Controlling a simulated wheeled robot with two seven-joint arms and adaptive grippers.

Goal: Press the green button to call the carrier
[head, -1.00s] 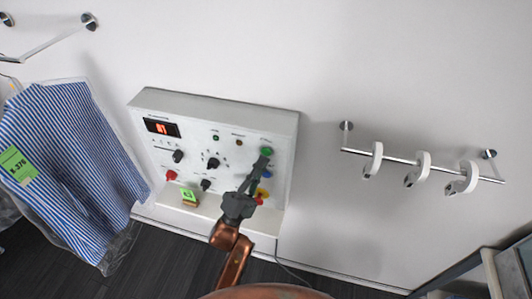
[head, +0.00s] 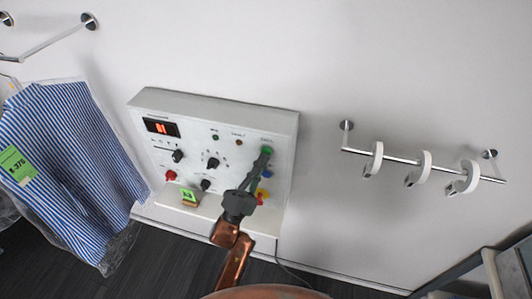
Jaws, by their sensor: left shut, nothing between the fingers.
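The control panel (head: 225,130) is a light grey box on the wall with a red-lit display (head: 161,127), black knobs and coloured buttons. The green button (head: 267,150) is at its upper right. My left gripper (head: 262,160) is shut and empty, its fingertips at the lower edge of the green button. I cannot tell whether they touch it or hover just in front. My right gripper is not in view.
A striped blue shirt (head: 68,160) in clear plastic with a green tag hangs at left. A small green-labelled block (head: 190,197) sits on the panel's ledge. A rail (head: 400,160) with white hooks is on the wall at right, a metal frame (head: 490,270) at lower right.

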